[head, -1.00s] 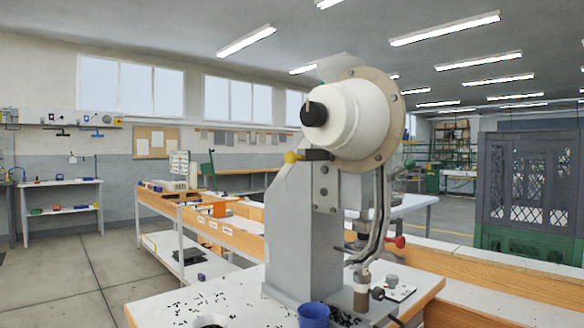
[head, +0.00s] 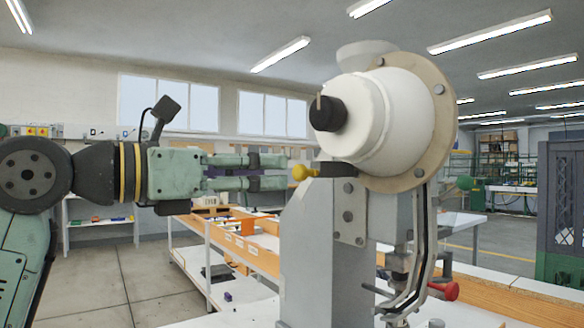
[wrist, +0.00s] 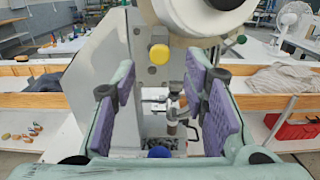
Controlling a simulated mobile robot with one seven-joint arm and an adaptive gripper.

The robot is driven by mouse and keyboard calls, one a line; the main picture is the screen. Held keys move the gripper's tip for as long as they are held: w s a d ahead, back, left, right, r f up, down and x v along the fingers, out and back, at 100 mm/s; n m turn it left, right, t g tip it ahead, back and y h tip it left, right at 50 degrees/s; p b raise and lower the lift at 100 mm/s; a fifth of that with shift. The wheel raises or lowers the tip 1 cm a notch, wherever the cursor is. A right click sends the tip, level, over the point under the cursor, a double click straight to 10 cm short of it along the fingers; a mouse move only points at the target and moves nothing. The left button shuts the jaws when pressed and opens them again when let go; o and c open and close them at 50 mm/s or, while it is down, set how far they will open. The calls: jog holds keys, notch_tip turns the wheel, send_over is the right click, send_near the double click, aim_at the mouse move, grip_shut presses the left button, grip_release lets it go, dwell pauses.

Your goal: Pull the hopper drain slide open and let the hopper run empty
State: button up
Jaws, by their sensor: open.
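The white hopper drum (head: 375,115) sits on top of the grey press column (head: 325,250), with a black knob on its left face. A yellow knob (head: 300,172), which looks like the drain slide's handle, sticks out left below the drum. My gripper (head: 281,171) comes in level from the left, its fingertips open just short of the knob or at it; the exact gap is unclear. In the wrist view the yellow knob (wrist: 159,54) shows ahead, between the spread purple-padded fingers and towards the top. The hopper's contents and the slide plate are hidden.
A blue cup (wrist: 160,152) stands low in front of the column in the wrist view. A red knob (head: 444,291) and bent tubes (head: 420,270) are at the press's right side. A long bench (head: 240,252) runs behind. Open floor (head: 100,290) lies at left.

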aim_at(296, 172)
jog(key=x, duration=0.5)
jog(key=shift+w+d+p, duration=0.25)
jog(key=shift+d+p, duration=0.1)
jog(key=shift+p, duration=0.05)
jog(key=shift+c, duration=0.4)
grip_shut()
